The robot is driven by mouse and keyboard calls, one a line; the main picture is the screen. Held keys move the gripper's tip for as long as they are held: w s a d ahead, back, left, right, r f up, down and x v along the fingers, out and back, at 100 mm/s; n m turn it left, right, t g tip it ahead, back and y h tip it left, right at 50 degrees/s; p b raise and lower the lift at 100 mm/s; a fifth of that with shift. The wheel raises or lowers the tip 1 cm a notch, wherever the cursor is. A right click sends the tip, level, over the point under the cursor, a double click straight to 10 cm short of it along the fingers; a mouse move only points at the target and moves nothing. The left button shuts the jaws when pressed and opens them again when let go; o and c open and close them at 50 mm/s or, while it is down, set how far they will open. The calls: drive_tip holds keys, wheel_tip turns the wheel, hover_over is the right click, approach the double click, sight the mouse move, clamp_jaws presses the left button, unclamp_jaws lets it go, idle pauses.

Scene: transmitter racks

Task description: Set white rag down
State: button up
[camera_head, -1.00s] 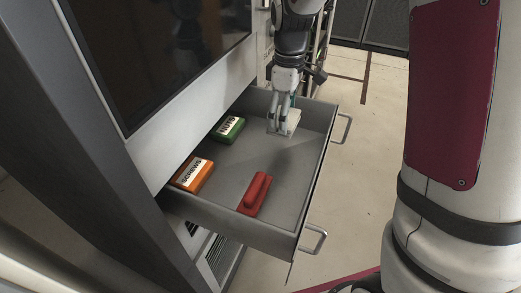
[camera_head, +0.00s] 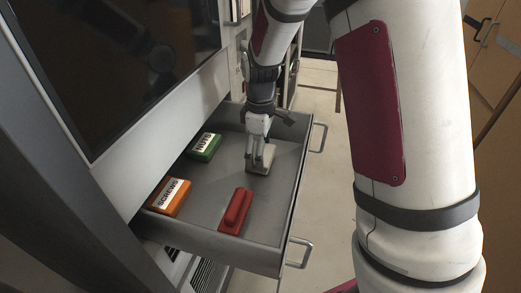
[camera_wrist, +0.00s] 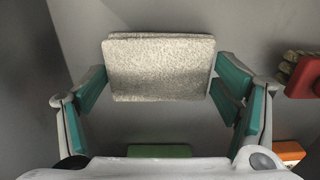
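The white rag (camera_head: 262,159) is a flat, folded pale grey-white pad low inside the open grey drawer (camera_head: 285,213), at its far right. It also shows in the wrist view (camera_wrist: 160,68). My gripper (camera_head: 258,150) points down at it. Whether the rag's underside touches the drawer floor is hard to tell.
The drawer also holds a green NUTS box (camera_head: 205,147) at the back left, an orange SCREWS box (camera_head: 169,195) at the front left and a red brush (camera_head: 236,210) at the front right. The drawer's middle floor is clear. Metal handles (camera_head: 300,252) stick out from its front.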

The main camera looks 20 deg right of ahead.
drive_tip(key=o, duration=0.4)
drive_tip(key=shift+c, duration=0.2)
wheel_tip(320, 180, up, 12)
drive_tip(key=p, duration=0.2)
drive_tip(key=s+r+m, duration=0.2)
drive_tip(key=s+r, duration=0.4)
drive_tip(key=s, duration=0.1)
drive_tip(key=s+r+m+t, duration=0.1)
drive_tip(key=s+m, duration=0.7)
drive_tip(key=s, duration=1.7)
drive_tip(key=shift+s+r+m+t, duration=0.2)
drive_tip(key=shift+s+m+t, duration=0.1)
drive_tip(key=shift+s+m, duration=0.1)
drive_tip(key=shift+a, duration=0.1)
